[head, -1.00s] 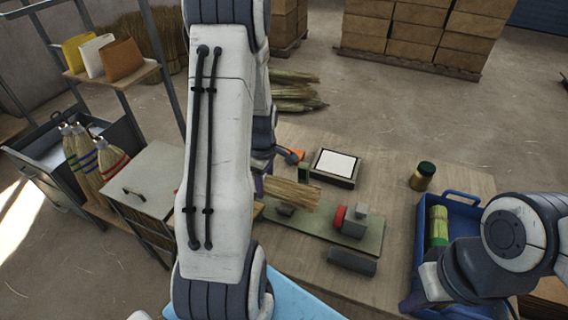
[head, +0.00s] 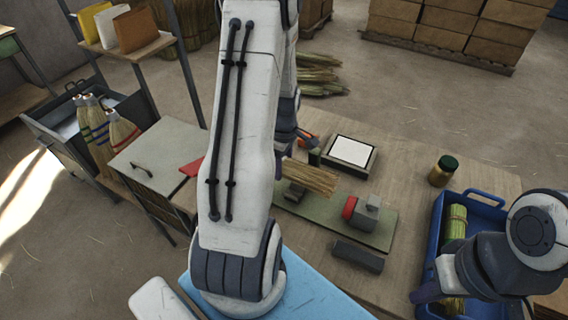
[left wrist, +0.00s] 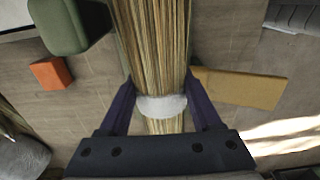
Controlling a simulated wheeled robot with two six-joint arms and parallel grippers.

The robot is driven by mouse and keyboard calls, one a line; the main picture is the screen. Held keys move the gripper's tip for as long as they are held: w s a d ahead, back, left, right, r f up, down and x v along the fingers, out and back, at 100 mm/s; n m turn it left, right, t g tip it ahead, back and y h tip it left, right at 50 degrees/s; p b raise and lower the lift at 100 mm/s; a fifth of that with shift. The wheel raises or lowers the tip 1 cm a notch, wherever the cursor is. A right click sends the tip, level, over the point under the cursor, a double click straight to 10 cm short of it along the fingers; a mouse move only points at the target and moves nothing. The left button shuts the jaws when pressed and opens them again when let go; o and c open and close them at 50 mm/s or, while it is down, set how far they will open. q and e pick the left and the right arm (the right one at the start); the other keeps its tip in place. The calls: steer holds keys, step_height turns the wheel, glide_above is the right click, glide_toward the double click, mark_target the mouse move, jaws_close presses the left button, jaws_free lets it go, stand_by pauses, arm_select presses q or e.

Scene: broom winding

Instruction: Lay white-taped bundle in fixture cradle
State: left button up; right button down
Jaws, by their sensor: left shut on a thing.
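My left gripper (left wrist: 160,92) is shut on the straw bundle (left wrist: 152,40), with the white tape (left wrist: 162,107) between its purple fingers. In the head view the straw end of the bundle (head: 312,177) sticks out to the right from behind my left arm. It lies roughly level over the left part of the green fixture plate (head: 335,224), at a grey cradle block (head: 294,194). I cannot tell whether it touches the block. A red and grey clamp part (head: 363,211) stands on the plate to the right. My right gripper (head: 428,291) is mostly hidden at the blue bin.
The blue bin (head: 488,197) holds a green-taped bundle (head: 456,219). A black-framed white pad (head: 350,152), a jar (head: 442,171) and a dark grey block (head: 357,256) sit on the table. An orange block (left wrist: 50,73) and a tan block (left wrist: 240,88) show in the left wrist view.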

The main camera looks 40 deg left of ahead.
arm_select(q)
steer(key=shift+f+b, duration=2.2)
steer(key=shift+f, duration=0.7)
steer(key=o, duration=1.5)
steer(key=shift+c, duration=0.2)
step_height(320, 180, up, 10)
steer(key=shift+d+r, duration=0.1)
steer(key=shift+r, duration=0.15)
